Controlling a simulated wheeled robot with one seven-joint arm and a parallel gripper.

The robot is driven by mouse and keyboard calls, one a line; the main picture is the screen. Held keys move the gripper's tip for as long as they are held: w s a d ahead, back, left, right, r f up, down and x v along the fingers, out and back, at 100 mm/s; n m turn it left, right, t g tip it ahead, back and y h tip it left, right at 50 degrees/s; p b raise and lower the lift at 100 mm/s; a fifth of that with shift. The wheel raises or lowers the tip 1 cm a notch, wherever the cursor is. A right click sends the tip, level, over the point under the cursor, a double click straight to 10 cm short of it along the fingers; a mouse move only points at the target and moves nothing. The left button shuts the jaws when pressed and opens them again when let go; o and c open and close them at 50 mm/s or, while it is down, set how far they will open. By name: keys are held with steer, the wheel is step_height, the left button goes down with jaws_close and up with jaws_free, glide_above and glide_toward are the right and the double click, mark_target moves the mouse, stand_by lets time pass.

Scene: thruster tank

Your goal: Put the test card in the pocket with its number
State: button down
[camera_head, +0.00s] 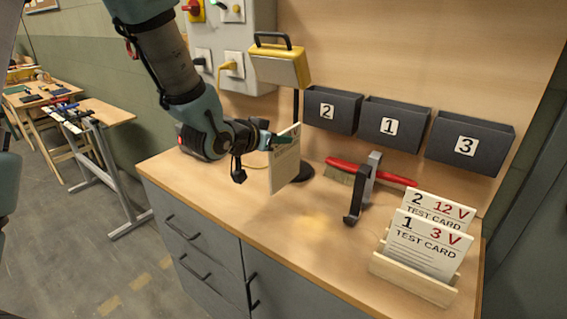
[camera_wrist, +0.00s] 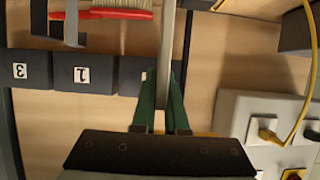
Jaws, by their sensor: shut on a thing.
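My gripper (camera_head: 278,141) is shut on a white test card (camera_head: 284,167), held upright above the workbench and left of the pockets. In the wrist view the card (camera_wrist: 166,45) is edge-on between the green fingers (camera_wrist: 162,112). Three dark wall pockets run left to right: pocket 2 (camera_head: 347,120), pocket 1 (camera_head: 412,135) and pocket 3 (camera_head: 490,157). Cards "1 3 V" (camera_head: 424,249) and "2 12 V" (camera_head: 455,206) stand in a wooden rack (camera_head: 410,281).
A yellow lamp (camera_head: 278,69) on a dark stand rises behind the held card. A red-handled brush (camera_head: 395,178) and a dark clamp-like stand (camera_head: 356,203) occupy the bench below the pockets. The bench front is clear. A grey switch panel (camera_head: 262,20) is at the back left.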

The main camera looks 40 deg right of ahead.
mark_target(285, 159)
steer(key=shift+f+p, duration=0.6)
steer(key=shift+f, duration=2.2)
steer(key=shift+f, duration=0.15)
steer(key=c, duration=0.9)
jaws_free()
steer(key=shift+c, duration=0.2)
steer(key=shift+r, duration=0.25)
